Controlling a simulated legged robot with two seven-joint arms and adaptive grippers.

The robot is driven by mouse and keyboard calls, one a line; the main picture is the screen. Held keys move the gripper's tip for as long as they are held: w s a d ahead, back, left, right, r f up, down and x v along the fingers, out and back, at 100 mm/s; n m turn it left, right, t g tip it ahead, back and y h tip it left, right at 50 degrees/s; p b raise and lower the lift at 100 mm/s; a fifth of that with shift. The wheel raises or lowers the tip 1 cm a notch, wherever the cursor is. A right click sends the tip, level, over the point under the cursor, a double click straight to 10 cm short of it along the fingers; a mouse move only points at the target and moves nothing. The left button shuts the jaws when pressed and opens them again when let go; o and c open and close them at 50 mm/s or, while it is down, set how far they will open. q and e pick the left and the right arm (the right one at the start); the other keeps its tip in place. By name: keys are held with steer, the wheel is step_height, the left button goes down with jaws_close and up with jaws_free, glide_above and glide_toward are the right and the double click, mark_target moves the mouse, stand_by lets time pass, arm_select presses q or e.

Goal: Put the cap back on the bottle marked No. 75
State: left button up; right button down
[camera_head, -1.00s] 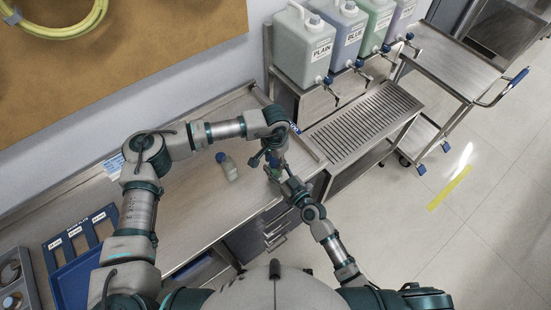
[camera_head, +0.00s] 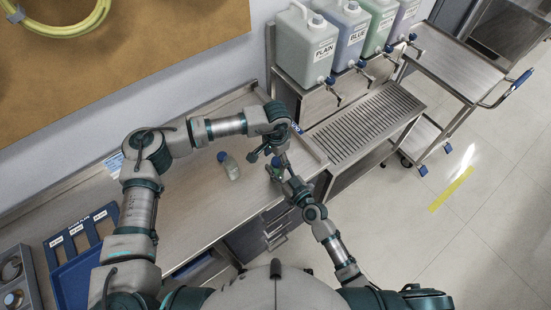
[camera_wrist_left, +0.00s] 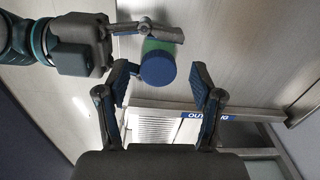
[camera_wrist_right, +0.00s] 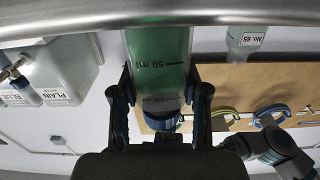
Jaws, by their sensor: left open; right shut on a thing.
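A clear bottle of green liquid (camera_wrist_right: 158,60) with a "50 ml" mark is held in my right gripper (camera_wrist_right: 160,98). No bottle number shows on its visible side. A blue cap (camera_wrist_left: 158,70) sits on its neck; it also shows in the right wrist view (camera_wrist_right: 160,118). I cannot tell how tightly the cap is seated. My left gripper (camera_head: 268,153) is open, close above the cap. In the left wrist view its fingers are apart on either side of the cap, with gaps showing. In the head view the arms partly hide the held bottle (camera_head: 275,171).
A second capped bottle (camera_head: 230,168) stands on the steel bench (camera_head: 200,215); its label reads No. 65 in the right wrist view (camera_wrist_right: 250,40). A blue rack (camera_head: 78,270) lies at left. Large jugs (camera_head: 306,48) and a slatted drain shelf (camera_head: 365,125) are at right.

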arm_select(q)
step_height(320, 180, up, 3)
steer(key=shift+r, duration=0.15)
arm_select(e)
steer(key=shift+a+f, duration=0.1)
arm_select(q)
steer(key=shift+c, duration=0.5)
steer(key=n, duration=0.4)
steer(key=shift+r, duration=0.15)
steer(key=n, duration=0.5)
steer(key=shift+d+r+n, duration=0.1)
steer(key=shift+r+n, duration=0.1)
steer(key=shift+n, duration=0.1)
steer(key=n, duration=0.5)
steer(key=shift+r, duration=0.2)
steer(key=n, duration=0.5)
steer(key=shift+w+d+r, duration=0.1)
steer(key=shift+r, duration=0.15)
steer(key=n, duration=0.5)
steer(key=shift+r+n, duration=0.2)
steer(key=shift+n, duration=0.1)
steer(key=n, duration=0.5)
steer(key=shift+d+r, duration=0.1)
steer(key=shift+r, duration=0.1)
steer(key=n, duration=0.4)
steer(key=shift+r+n, duration=0.2)
steer(key=shift+n, duration=0.2)
steer(key=n, duration=0.4)
steer(key=shift+r+n, duration=0.2)
steer(key=shift+n, duration=0.1)
